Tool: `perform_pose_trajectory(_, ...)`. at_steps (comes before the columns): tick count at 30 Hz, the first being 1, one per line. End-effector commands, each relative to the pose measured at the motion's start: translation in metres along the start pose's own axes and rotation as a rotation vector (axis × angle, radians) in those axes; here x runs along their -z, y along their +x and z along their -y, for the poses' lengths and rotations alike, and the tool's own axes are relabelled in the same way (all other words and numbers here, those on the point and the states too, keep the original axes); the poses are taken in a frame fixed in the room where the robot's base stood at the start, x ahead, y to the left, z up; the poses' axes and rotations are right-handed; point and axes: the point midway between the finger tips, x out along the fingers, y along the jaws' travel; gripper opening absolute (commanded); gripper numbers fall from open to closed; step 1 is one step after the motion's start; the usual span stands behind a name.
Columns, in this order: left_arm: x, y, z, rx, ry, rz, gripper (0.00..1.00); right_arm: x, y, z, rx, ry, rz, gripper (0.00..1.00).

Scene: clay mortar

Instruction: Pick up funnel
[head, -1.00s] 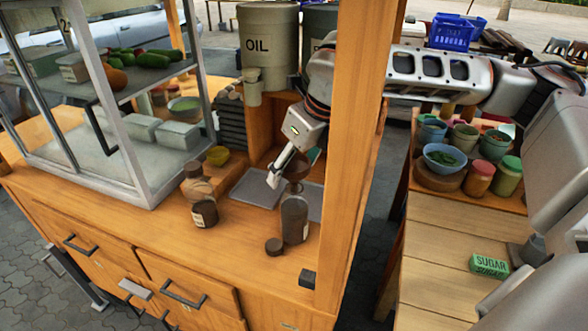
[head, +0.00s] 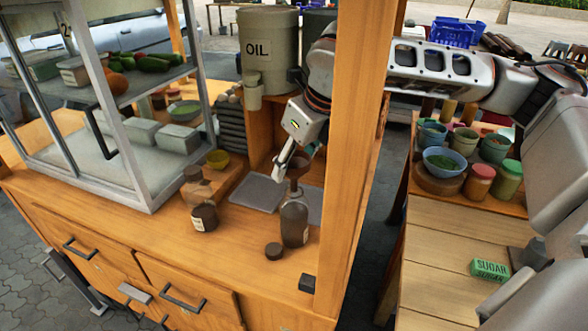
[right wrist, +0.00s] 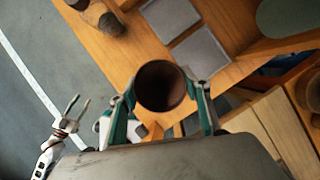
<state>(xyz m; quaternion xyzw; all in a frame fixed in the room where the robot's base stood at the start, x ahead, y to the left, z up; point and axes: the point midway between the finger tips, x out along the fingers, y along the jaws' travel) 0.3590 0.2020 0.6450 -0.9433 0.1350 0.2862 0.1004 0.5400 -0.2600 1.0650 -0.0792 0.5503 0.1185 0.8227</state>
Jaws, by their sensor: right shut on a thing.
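The brown funnel (head: 298,168) is just above the mouth of a dark bottle (head: 294,224) on the wooden cart. My right gripper (head: 281,172) is shut on the funnel's side. In the right wrist view, the funnel's round dark mouth (right wrist: 160,86) shows between my right fingers (right wrist: 163,108). The funnel's stem is hard to make out, so I cannot tell whether it is clear of the bottle. My left gripper (right wrist: 76,104) shows at the lower left of the right wrist view, with its fingers apart and empty.
A wooden post (head: 350,150) stands close to the right of my right gripper. The OIL container (head: 268,50) stands behind. A glass case (head: 140,165) is at left.

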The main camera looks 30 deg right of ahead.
Motion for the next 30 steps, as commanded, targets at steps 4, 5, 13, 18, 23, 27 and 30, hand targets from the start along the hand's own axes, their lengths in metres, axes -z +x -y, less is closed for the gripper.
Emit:
perform_pose_trajectory(4,0.001,-0.001,0.0,0.0,0.0,0.0,0.38,-0.012,-0.025,0.0,0.001,0.001,0.006,0.31)
perform_pose_trajectory(5,0.001,-0.001,0.0,0.0,0.0,0.0,0.38,-0.014,-0.031,0.0,0.001,0.001,0.006,0.31)
perform_pose_trajectory(13,0.003,-0.002,0.0,0.0,0.0,-0.001,0.38,-0.036,-0.085,0.0,0.0,0.001,0.005,0.31)
perform_pose_trajectory(18,0.006,-0.003,0.001,0.001,0.0,-0.004,0.38,-0.049,-0.118,-0.001,0.0,0.0,0.005,0.31)
perform_pose_trajectory(23,0.009,-0.004,0.001,0.001,0.0,-0.006,0.38,-0.059,-0.142,-0.001,0.0,0.0,0.004,0.31)
perform_pose_trajectory(27,0.011,-0.005,0.002,0.001,0.0,-0.007,0.38,-0.065,-0.157,0.0,0.0,0.0,0.003,0.31)
perform_pose_trajectory(30,0.012,-0.005,0.002,0.002,0.0,-0.008,0.38,-0.068,-0.163,0.0,0.0,0.0,0.003,0.31)
